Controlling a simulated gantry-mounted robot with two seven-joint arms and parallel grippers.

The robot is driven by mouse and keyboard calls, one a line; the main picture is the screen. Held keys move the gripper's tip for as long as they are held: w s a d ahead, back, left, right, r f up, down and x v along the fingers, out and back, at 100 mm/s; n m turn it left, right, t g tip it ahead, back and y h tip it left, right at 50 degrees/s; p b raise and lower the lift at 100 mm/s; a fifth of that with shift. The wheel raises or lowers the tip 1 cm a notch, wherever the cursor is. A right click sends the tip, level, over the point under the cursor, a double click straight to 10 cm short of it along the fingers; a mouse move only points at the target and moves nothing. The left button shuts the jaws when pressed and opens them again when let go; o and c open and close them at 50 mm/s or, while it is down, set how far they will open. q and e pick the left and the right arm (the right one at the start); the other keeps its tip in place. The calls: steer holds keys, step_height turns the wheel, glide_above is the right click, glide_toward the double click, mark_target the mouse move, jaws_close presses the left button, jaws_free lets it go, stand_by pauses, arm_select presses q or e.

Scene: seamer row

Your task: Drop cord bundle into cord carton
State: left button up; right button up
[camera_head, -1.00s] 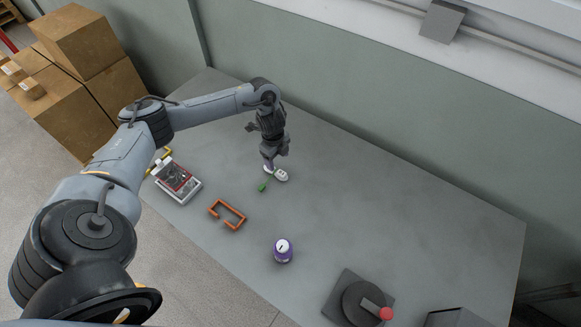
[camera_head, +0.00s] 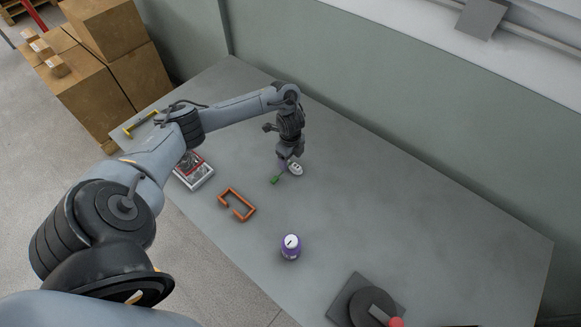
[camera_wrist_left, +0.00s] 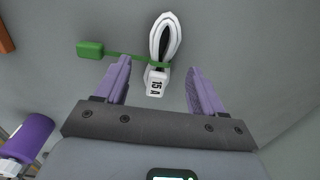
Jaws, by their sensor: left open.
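The cord bundle is a white looped cord (camera_wrist_left: 165,32) with a green tag (camera_wrist_left: 90,49) and a plug end marked "15 A". It lies on the grey table, also showing in the head view (camera_head: 296,169). My left gripper (camera_wrist_left: 158,70) is open, with its purple fingers on either side of the plug end; the loop extends beyond the fingertips. I cannot tell whether the fingers touch it. In the head view my left gripper (camera_head: 288,161) points down at the bundle. No box is clearly recognisable as the cord carton. My right gripper is not in view.
A red and white box (camera_head: 194,172), orange bracket (camera_head: 238,203), and purple canister with white lid (camera_head: 291,247) are on the table (camera_head: 420,220). A black device (camera_head: 365,303) sits at the front right. Brown boxes (camera_head: 88,85) stand at the left. The table's right side is clear.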

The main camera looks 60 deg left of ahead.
mark_target(290, 165)
arm_select(q)
step_height(290, 165, down, 2)
steer(key=shift+f, duration=0.2)
jaws_close()
stand_by(0.4)
steer(key=shift+r, duration=0.1)
